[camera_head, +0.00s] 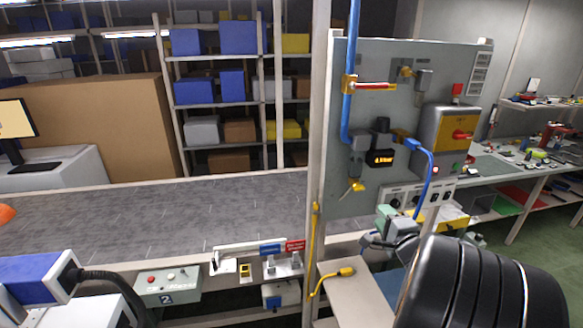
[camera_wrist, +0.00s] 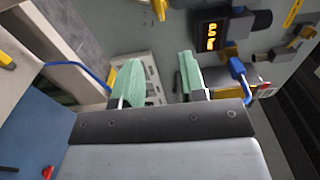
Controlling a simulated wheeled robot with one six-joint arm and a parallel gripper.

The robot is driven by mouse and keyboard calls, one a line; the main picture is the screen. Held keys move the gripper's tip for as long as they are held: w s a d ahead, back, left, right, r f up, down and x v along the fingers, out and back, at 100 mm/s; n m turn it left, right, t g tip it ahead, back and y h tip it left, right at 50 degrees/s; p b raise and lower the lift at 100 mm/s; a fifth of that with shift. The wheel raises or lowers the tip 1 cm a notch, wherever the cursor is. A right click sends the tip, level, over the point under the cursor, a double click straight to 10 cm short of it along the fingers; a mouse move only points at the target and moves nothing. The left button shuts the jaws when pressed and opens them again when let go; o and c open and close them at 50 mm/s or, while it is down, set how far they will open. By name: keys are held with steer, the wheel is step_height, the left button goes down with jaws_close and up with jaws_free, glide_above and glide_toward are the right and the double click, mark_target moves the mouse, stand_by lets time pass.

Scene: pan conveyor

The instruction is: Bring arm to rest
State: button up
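My gripper (camera_head: 388,216) is in front of the lower part of the grey panel (camera_head: 400,110), above a small pale shelf (camera_head: 350,300). In the wrist view my gripper (camera_wrist: 160,82) shows two green finger pads apart from each other, with nothing between them. Behind the pads the panel's white socket strip (camera_wrist: 142,72) shows. My dark ribbed arm fills the lower right of the head view and hides part of the floor.
The panel carries a lit display (camera_head: 381,158), a blue pipe (camera_head: 349,80) and a yellow box with a red switch (camera_head: 461,134). A grey conveyor (camera_head: 170,215) runs to the left. A control box (camera_head: 167,287) is at the front. A workbench (camera_head: 540,168) stands right.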

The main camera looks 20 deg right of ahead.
steer(key=s+d+f+n+g+h, duration=0.35)
steer(key=s+f+n+g, duration=0.35)
steer(key=f+g, duration=0.3)
steer(key=s+a+r+n+g+y, duration=0.1)
steer(key=a+n, duration=0.5)
steer(key=a, duration=0.8)
steer(key=s+a+r+n+g+y+b, duration=0.1)
steer(key=a+r+n+y, duration=0.4)
steer(key=a, duration=0.9)
steer(key=shift+s+a+n+g, duration=0.4)
steer(key=shift+s+n+g, duration=0.1)
steer(key=shift+s+n, duration=0.4)
